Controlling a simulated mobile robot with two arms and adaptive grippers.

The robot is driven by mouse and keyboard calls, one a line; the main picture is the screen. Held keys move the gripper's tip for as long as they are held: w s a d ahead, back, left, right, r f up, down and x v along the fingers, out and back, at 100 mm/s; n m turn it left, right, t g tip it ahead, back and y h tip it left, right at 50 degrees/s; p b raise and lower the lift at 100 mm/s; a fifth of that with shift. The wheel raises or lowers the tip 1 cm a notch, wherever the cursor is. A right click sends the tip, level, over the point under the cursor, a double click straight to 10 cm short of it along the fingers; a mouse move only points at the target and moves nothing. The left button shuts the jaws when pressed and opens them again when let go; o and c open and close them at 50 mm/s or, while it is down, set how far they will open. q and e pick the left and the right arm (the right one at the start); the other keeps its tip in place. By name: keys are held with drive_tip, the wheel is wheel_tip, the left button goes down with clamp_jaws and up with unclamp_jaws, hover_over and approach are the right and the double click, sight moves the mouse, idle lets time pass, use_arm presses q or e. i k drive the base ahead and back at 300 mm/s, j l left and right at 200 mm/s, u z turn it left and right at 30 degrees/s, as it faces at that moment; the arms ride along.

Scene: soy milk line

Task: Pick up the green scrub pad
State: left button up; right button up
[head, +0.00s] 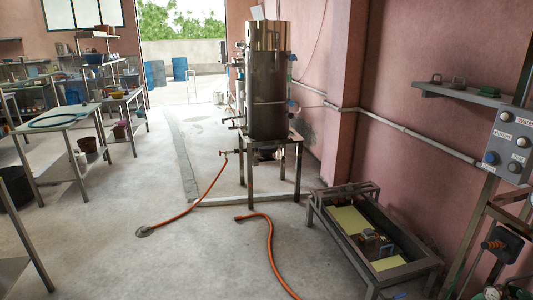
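I cannot make out the green scrub pad for certain. A wall shelf (470,97) at the upper right holds a few small objects. Neither of my grippers shows in the head view.
A steel tank (268,85) on a metal stand is in the middle. A low metal trough (328,222) stands at the right, near a control panel (512,146). Orange hoses (269,245) lie on the floor. Work tables (62,118) line the left. Floor between is open.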

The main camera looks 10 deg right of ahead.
sight(488, 91)
drive_tip(key=i+z, duration=0.2)
drive_tip(key=i, duration=0.3)
drive_tip(key=i+z, duration=0.2)
drive_tip(key=i, duration=0.3)
drive_tip(key=i+j+z, duration=0.2)
drive_tip(key=i, duration=0.25)
drive_tip(key=i+j+z, duration=0.2)
drive_tip(key=i, duration=0.3)
drive_tip(key=i+z, duration=0.25)
drive_tip(key=z, duration=0.2)
drive_tip(key=i+j+z, duration=0.25)
drive_tip(key=z, duration=0.15)
drive_tip(key=i+j+z, duration=0.2)
drive_tip(key=z, duration=0.25)
drive_tip(key=i+j+z, duration=0.15)
drive_tip(key=j+z, duration=0.15)
drive_tip(key=z, duration=0.15)
drive_tip(key=i+j+z, duration=0.1)
drive_tip(key=j+z, duration=0.35)
drive_tip(key=l, duration=0.1)
